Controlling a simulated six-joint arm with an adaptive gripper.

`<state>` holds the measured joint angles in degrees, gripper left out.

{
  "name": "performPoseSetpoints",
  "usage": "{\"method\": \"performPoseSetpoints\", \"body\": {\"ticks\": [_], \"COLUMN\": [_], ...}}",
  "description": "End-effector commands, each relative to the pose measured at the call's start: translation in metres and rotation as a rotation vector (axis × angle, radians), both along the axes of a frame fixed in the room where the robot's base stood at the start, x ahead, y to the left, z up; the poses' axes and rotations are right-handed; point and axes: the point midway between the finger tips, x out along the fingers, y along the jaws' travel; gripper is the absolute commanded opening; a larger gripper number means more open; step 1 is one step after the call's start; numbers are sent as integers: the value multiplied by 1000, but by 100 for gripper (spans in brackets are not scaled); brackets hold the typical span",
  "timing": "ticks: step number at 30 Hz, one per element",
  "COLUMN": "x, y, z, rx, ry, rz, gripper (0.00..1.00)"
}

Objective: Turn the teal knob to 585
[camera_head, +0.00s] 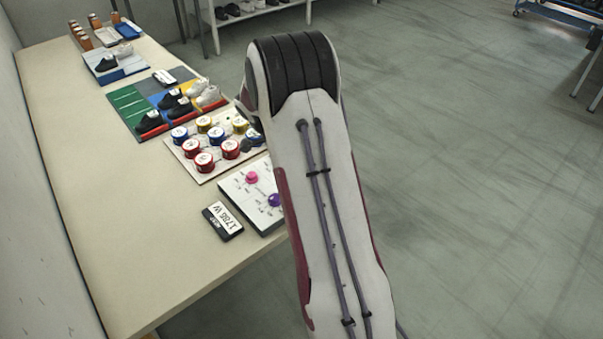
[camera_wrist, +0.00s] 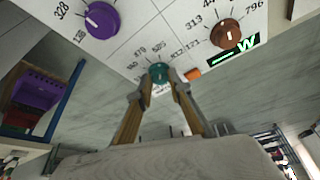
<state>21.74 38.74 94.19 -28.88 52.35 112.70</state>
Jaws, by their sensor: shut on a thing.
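The teal knob (camera_wrist: 160,73) sits on a white panel (camera_wrist: 130,48) in the wrist view, with printed numbers around its far side. One number above it looks like 585, but the small print is hard to read. I cannot tell exactly where its pointer stands. My gripper (camera_wrist: 160,84) is shut on the teal knob, with one finger on each side. In the head view the panel (camera_head: 239,198) shows left of my arm; the teal knob and my gripper are hidden behind the arm.
A purple knob (camera_wrist: 102,20), a brown knob (camera_wrist: 226,33) and a small orange piece (camera_wrist: 192,75) flank the teal knob. A pink knob (camera_head: 252,177) is on the panel. A display (camera_head: 222,220) lies beside it. Several round tins (camera_head: 204,162) stand behind. The table's left side is clear.

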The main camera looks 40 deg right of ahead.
Motion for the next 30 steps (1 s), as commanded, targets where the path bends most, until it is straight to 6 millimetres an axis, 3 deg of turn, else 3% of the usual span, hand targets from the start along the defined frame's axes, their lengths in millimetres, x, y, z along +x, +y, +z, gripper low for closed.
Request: {"method": "performPoseSetpoints", "body": {"ticks": [19,20,21,22,30], "x": [0,0,0,0,1], "y": [0,0,0,0,0], "z": [-1,-1,-1,-1,0], "rx": [3,3,3,3,1], "ry": [1,1,1,1,0], "rz": [-80,-80,-80,-80,-79], "gripper": [0,22,32,36,36]}}
